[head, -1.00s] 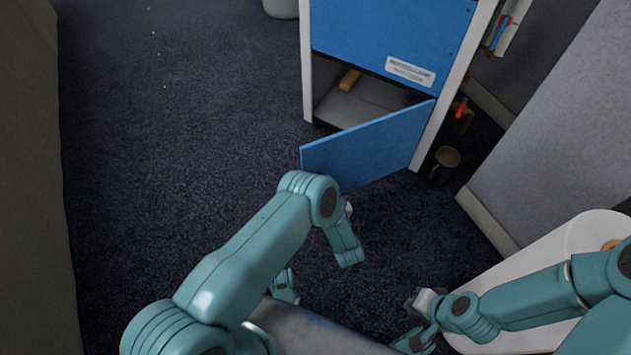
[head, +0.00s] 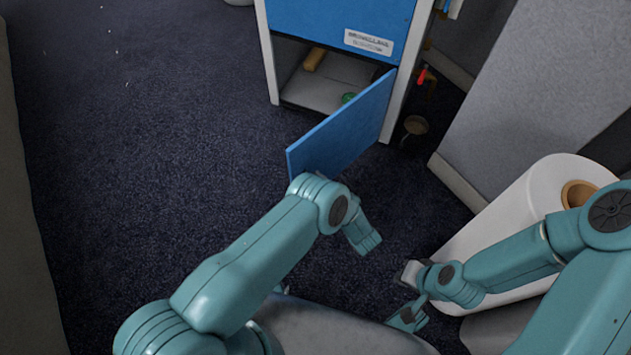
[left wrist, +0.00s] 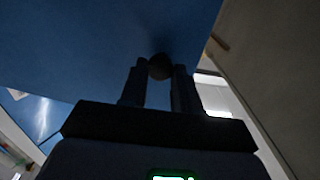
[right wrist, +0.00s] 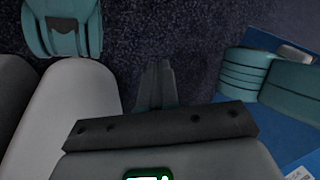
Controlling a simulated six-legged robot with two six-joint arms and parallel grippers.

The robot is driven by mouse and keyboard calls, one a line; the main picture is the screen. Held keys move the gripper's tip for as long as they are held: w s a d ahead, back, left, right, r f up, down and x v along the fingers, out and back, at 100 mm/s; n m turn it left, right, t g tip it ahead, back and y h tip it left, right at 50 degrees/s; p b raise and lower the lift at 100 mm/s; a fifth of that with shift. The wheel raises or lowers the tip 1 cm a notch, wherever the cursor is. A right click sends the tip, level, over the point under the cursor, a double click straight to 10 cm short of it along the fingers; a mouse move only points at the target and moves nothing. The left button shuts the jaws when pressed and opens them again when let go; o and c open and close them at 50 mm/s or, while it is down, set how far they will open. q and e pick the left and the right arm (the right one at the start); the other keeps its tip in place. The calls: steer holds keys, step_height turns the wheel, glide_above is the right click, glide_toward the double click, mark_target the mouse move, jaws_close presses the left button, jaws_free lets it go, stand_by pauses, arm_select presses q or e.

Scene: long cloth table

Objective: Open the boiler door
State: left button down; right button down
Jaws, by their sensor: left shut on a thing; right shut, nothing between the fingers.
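The blue boiler door (head: 343,128) stands swung out from the lower compartment of the blue and white cabinet (head: 335,25), hinged on its right side. My left arm reaches to the door's near side in the head view, where the arm hides the left gripper. In the left wrist view the left gripper (left wrist: 160,75) is shut on a dark round knob (left wrist: 160,66) on the blue door (left wrist: 90,45). My right gripper (right wrist: 157,68) is shut and empty above the dark carpet, away from the door.
In the open compartment lie a yellowish block (head: 315,58) and a small green thing (head: 348,98). A dark cup-like thing (head: 415,125) is right of the door. A large white roll (head: 515,200) and a grey panel (head: 530,90) stand at right. Carpet at left is clear.

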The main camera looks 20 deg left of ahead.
arm_select(q)
steer(key=shift+w, duration=0.1)
steer(key=c, duration=0.8)
jaws_free()
steer(key=shift+c, duration=0.2)
arm_select(e)
steer(key=shift+a, duration=0.1)
arm_select(q)
step_height(320, 180, up, 20)
steer(key=p, duration=0.9)
arm_select(e)
steer(key=s+a+r+g, duration=0.1)
steer(key=s+r, duration=0.3)
steer(key=r, duration=0.4)
steer(key=shift+a+r+g, duration=0.25)
steer(key=shift+r+g, duration=0.05)
steer(key=shift+r, duration=0.05)
